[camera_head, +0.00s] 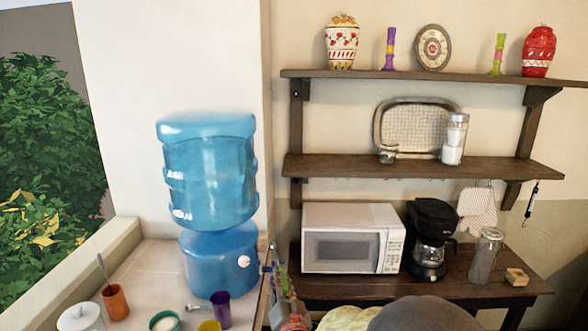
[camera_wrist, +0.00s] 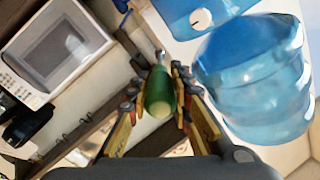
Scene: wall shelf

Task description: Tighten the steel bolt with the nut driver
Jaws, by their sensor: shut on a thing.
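My gripper (camera_wrist: 158,84) is in the middle of the wrist view, with its yellow and dark fingers on either side of a green handle. It is shut on this green-handled nut driver (camera_wrist: 157,100). A short metal shaft shows at the far end of the handle, and its tip is too small to make out. A small dark round spot (camera_head: 296,94) on the left upper shelf bracket may be a bolt head. I cannot clearly identify the steel bolt in either view.
A brown wall shelf (camera_head: 430,168) carries jars and ornaments. Below stand a white microwave (camera_head: 353,238), a black coffee maker (camera_head: 430,240) and a glass jar (camera_head: 486,255). A blue water dispenser (camera_head: 210,170) stands left, near cups. The wall above the dispenser is clear.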

